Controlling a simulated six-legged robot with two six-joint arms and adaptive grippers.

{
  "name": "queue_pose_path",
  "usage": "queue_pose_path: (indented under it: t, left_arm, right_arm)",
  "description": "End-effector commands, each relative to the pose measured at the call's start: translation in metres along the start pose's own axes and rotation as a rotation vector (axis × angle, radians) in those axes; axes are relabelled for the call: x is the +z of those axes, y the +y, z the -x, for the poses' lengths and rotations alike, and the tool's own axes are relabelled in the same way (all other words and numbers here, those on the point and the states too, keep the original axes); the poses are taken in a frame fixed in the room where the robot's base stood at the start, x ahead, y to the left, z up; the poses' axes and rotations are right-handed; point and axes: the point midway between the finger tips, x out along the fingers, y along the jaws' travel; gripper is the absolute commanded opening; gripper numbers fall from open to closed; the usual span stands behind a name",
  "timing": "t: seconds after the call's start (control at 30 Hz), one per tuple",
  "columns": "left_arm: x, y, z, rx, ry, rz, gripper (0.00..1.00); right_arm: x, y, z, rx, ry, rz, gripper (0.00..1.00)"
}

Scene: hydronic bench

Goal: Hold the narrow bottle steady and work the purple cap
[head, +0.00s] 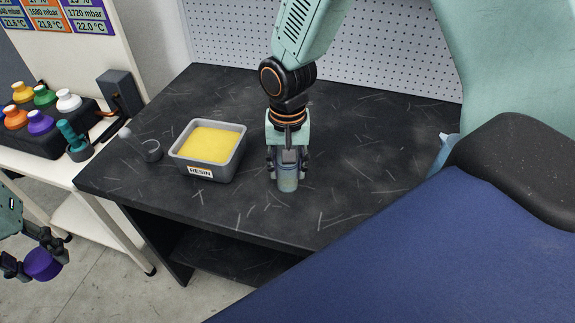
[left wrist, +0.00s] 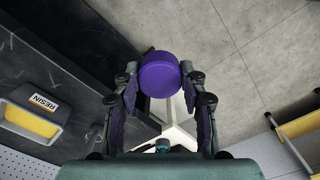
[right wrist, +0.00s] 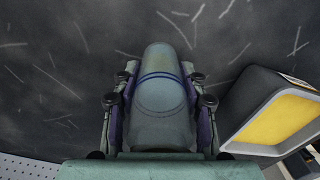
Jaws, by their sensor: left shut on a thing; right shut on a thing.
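My left gripper (head: 30,262) is at the lower left of the head view, off the bench and above the floor. It is shut on the purple cap (head: 43,264), which also shows between the fingers in the left wrist view (left wrist: 159,74). My right gripper (head: 287,168) is over the dark bench, shut on the narrow bottle (head: 288,181). The bottle is grey-blue and translucent with blue rings, and fills the space between the fingers in the right wrist view (right wrist: 160,95). In the head view the gripper hides its upper part. The cap and bottle are far apart.
A grey RESIN tray (head: 240,152) with yellow content stands left of the bottle on the dark bench (head: 350,130). A small ladle-like tool (head: 150,150) lies beside it. A white side table holds several coloured-cap bottles (head: 40,96). A pegboard (head: 380,50) stands behind.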

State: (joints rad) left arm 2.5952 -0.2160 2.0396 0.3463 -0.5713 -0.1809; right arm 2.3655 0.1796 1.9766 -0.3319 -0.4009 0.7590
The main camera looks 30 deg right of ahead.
Motion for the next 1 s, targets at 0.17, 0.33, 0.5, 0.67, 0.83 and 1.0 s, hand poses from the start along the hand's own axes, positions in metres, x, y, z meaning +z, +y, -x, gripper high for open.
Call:
queue_pose_path:
  t: [0.17,0.33,0.5,0.67,0.83,1.0]
  left_arm:
    - [0.0,0.0,0.0,0.0,0.0,0.0,0.11]
    - [0.0,0.0,0.0,0.0,0.0,0.0,0.11]
    - [0.0,0.0,0.0,0.0,0.0,0.0,0.11]
    - [0.0,0.0,0.0005,0.0,0.0,0.0,0.11]
    - [0.0,0.0,0.002,0.0,0.0,0.0,0.11]
    - [0.0,0.0,0.0018,0.0,0.0,0.0,0.11]
  right_arm:
    - [0.0002,0.0001,-0.0003,0.0,-0.001,0.0,0.06]
    - [0.0001,0.0001,-0.0002,0.0,0.0,0.0,0.0]
    - [0.0001,0.0001,-0.0002,0.0,0.0,0.0,0.0]
    - [0.0001,0.0001,-0.0003,0.0,0.0,0.0,0.0]
    - [0.0002,0.0001,-0.0012,0.0,-0.001,0.0,0.0]
    - [0.0004,0.0002,-0.002,0.001,-0.001,0.0,0.0]
